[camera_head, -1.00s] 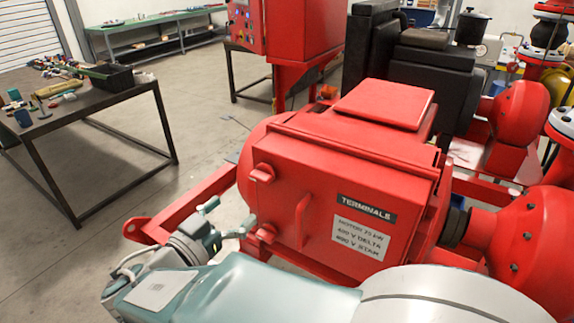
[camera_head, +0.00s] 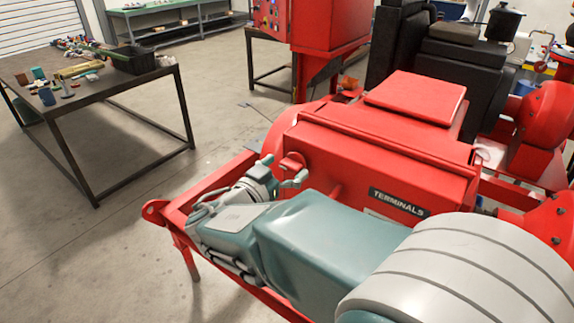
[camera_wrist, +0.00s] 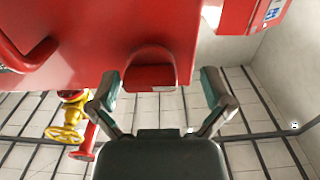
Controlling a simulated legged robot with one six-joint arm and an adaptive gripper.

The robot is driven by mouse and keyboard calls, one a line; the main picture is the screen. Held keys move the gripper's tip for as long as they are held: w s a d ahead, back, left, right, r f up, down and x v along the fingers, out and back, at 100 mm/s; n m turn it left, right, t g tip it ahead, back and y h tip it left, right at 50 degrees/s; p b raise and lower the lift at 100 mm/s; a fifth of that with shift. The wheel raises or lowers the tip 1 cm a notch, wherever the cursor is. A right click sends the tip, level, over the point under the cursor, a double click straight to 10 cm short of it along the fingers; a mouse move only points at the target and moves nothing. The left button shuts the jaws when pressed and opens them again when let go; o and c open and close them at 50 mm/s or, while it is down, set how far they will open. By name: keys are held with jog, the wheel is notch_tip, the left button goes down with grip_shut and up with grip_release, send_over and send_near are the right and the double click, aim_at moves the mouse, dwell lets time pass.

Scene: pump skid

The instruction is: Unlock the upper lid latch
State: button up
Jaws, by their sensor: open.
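The upper lid latch (camera_head: 292,160) is a red knob-like piece at the lid's upper left corner. My gripper (camera_head: 284,170) is open, its fingers close to this latch. In the wrist view a red rounded latch (camera_wrist: 150,66) stands out from the lid between the two spread fingers of my gripper (camera_wrist: 160,76). I see no clear contact. The lower latch is hidden behind my arm in the head view.
A red lid handle (camera_wrist: 25,55) is at the left in the wrist view, near a yellow valve wheel (camera_wrist: 66,133). A table with tools (camera_head: 100,100) stands at left. A red control cabinet (camera_head: 320,25) stands behind the box. Floor between is clear.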

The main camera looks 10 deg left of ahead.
jog(key=shift+a, duration=0.1)
jog(key=shift+c, duration=0.9)
jog(key=shift+d, duration=0.2)
jog(key=c, duration=0.5)
jog(key=shift+d+r, duration=0.15)
jog(key=shift+d, duration=0.15)
jog(key=c, duration=0.5)
jog(key=shift+o, duration=0.2)
jog(key=shift+d, duration=0.2)
jog(key=shift+a, duration=0.1)
